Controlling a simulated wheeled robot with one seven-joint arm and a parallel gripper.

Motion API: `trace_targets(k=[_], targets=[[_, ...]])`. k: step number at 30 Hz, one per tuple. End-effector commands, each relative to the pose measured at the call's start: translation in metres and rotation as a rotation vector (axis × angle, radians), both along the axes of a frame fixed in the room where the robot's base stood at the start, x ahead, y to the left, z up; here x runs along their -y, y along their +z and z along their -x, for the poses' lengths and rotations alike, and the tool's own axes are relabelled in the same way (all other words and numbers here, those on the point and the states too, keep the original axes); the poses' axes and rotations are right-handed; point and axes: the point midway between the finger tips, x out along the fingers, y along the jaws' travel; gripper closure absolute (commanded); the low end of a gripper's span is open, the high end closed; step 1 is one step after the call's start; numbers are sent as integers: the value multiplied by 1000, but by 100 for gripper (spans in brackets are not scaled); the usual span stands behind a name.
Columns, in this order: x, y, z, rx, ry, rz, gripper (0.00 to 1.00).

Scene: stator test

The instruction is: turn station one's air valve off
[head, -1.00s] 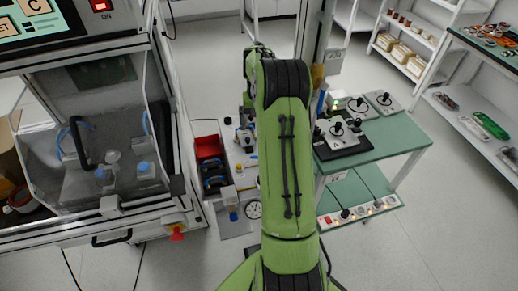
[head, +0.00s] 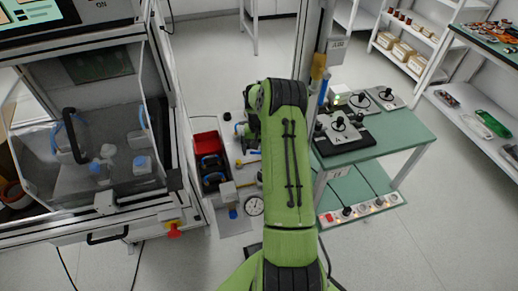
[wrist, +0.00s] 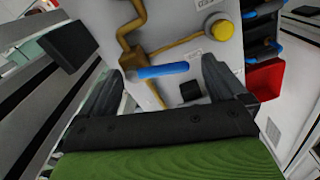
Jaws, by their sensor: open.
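In the wrist view, a blue handle (wrist: 162,71) on brass-coloured pipework (wrist: 130,58) lies across the gap between my fingers. It looks like the air valve's lever. The pipework runs over a pale panel (wrist: 178,22). My gripper (wrist: 161,80) is open, with one dark finger on each side of the handle. I cannot tell whether either finger touches it. In the head view my green arm hides my gripper, and I cannot make out which station this handle belongs to.
A red bin (wrist: 264,80) is at the right of the wrist view, near a round yellow part (wrist: 221,29). The head view shows the red bin (head: 206,141) left of my arm, a round gauge (head: 253,205) and a green bench (head: 395,133) at right. A glass-fronted cabinet (head: 100,215) stands at left.

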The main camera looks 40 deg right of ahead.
Motion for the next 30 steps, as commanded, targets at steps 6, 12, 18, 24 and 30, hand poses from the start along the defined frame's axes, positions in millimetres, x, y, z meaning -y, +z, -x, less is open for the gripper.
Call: trace_targets(k=[6,12,18,24,30], targets=[[0,1,0,1,0,1,16],[0,1,0,1,0,1,46],[-1,1,2,-1,62,4,58],[-4,1,7,0,258,3,58],[-4,2,7,1,267,2,58]])
